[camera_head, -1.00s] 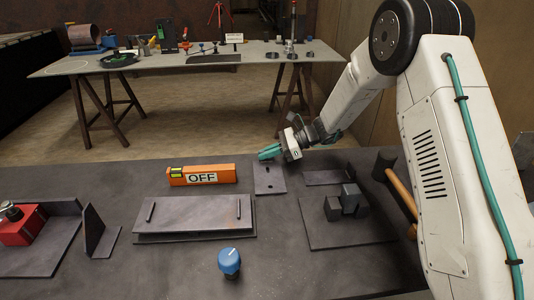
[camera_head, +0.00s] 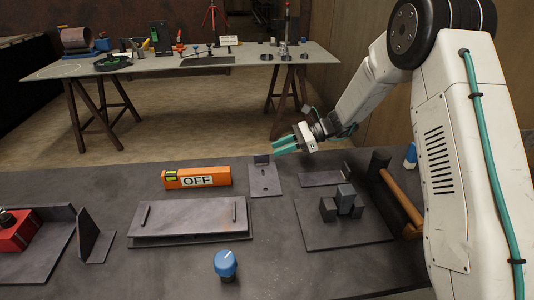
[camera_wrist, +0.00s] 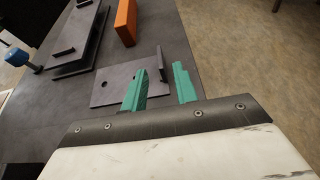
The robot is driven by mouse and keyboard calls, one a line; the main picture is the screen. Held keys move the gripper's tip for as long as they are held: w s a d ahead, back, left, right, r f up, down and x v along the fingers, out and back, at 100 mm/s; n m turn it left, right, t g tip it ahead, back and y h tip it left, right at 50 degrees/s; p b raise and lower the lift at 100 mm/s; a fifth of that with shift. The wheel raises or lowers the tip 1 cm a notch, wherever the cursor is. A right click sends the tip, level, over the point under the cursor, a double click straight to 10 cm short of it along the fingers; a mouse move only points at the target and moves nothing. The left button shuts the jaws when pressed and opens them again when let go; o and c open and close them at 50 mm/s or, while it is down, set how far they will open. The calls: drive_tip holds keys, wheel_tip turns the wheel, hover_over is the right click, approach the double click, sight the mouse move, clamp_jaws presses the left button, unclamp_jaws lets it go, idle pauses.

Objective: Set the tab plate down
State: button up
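The tab plate (camera_head: 265,182) is dark grey steel with small holes. It lies on the dark table behind the middle, with a small upright tab (camera_head: 261,160) at its far edge. I cannot tell whether tab and plate are one piece. In the wrist view the plate (camera_wrist: 112,88) lies flat below the fingers, partly hidden by the left one. My gripper (camera_head: 285,145) has teal fingers and hangs above and slightly right of the tab, apart from it. In the wrist view its fingers (camera_wrist: 160,70) are spread with nothing held between them.
An orange level marked OFF (camera_head: 197,177) lies left of the plate. A handled steel plate (camera_head: 190,218) and a blue-topped knob (camera_head: 225,264) are nearer. Bare table lies at front.

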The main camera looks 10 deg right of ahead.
drive_tip(key=v, duration=0.5)
drive_tip(key=shift+d, duration=0.1)
drive_tip(key=s+r+n+g+h, duration=0.1)
drive_tip(key=s+r+n+h, duration=0.2)
drive_tip(key=s+r+n, duration=0.5)
drive_tip(key=s+r+n+g+h, duration=0.1)
drive_tip(key=s+r+h, duration=0.2)
drive_tip(key=s+r, duration=0.65)
drive_tip(key=s+d+n+t+h, duration=0.1)
drive_tip(key=s+d+n+h, duration=0.2)
drive_tip(key=s, duration=0.9)
drive_tip(key=s+d+f+n+t+h, duration=0.1)
drive_tip(key=s+d+n+h, duration=0.3)
drive_tip(key=s, duration=0.8)
drive_tip(key=shift+s+d+f+n+t, duration=0.25)
drive_tip(key=shift+s+d+n+t, duration=0.15)
drive_tip(key=shift+d+n+t, duration=0.5)
